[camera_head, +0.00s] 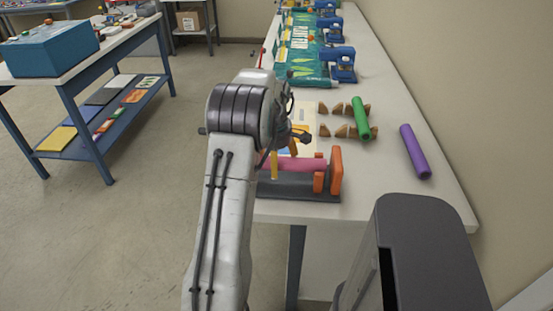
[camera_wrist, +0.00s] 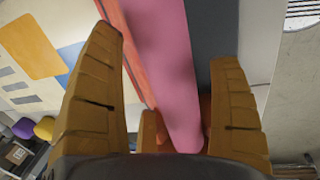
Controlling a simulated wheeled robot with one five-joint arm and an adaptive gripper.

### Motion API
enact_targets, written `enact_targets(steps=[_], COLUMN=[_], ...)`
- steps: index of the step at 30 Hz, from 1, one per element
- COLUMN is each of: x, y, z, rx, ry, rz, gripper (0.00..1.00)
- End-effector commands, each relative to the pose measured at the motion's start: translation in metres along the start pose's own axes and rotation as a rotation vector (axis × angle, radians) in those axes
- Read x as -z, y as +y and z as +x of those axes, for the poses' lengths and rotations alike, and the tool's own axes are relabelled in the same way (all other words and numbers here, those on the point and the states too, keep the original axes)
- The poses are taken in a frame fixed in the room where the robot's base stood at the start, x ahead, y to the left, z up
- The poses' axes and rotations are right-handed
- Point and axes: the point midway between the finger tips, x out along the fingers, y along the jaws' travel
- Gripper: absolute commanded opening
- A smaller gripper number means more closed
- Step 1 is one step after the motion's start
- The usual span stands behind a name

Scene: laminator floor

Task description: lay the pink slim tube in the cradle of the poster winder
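The pink slim tube (camera_head: 307,164) lies lengthwise at the poster winder, above its dark grey base (camera_head: 302,188). Its right end is beside the winder's orange end plate (camera_head: 336,170) and a smaller orange piece. My arm hides its left part. In the wrist view the pink tube (camera_wrist: 166,70) runs between the two tan fingers of my gripper (camera_wrist: 168,95), along an orange strip and the dark base. The fingers are spread, with a visible gap on each side of the tube. I cannot tell whether the tube rests fully in the cradle.
A green tube (camera_head: 360,118) lies across wooden cradles (camera_head: 345,131). A purple tube (camera_head: 415,151) lies on the white table (camera_head: 405,112) at right. Green printed packs (camera_head: 300,58) and blue machines (camera_head: 339,62) stand farther back. A blue box (camera_head: 48,48) sits on another table at left.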

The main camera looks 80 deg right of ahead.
Motion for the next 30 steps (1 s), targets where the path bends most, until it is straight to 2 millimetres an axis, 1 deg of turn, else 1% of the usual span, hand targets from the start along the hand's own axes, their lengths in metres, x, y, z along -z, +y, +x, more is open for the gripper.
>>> enact_targets(steps=[8,11,13,17,24,30], x=[0.000,0.000,0.000,0.000,0.000,0.000], y=[0.000,0.000,0.001,0.001,0.001,0.001], z=[0.000,-0.004,-0.010,-0.028,-0.070,-0.098], rx=[0.000,-0.001,-0.003,-0.005,-0.005,-0.003], ry=[0.000,0.000,0.000,0.000,0.000,0.000], rz=[0.000,0.000,0.000,0.000,0.000,0.000], gripper=[0.88,0.88,0.88,0.88,0.88,0.88])
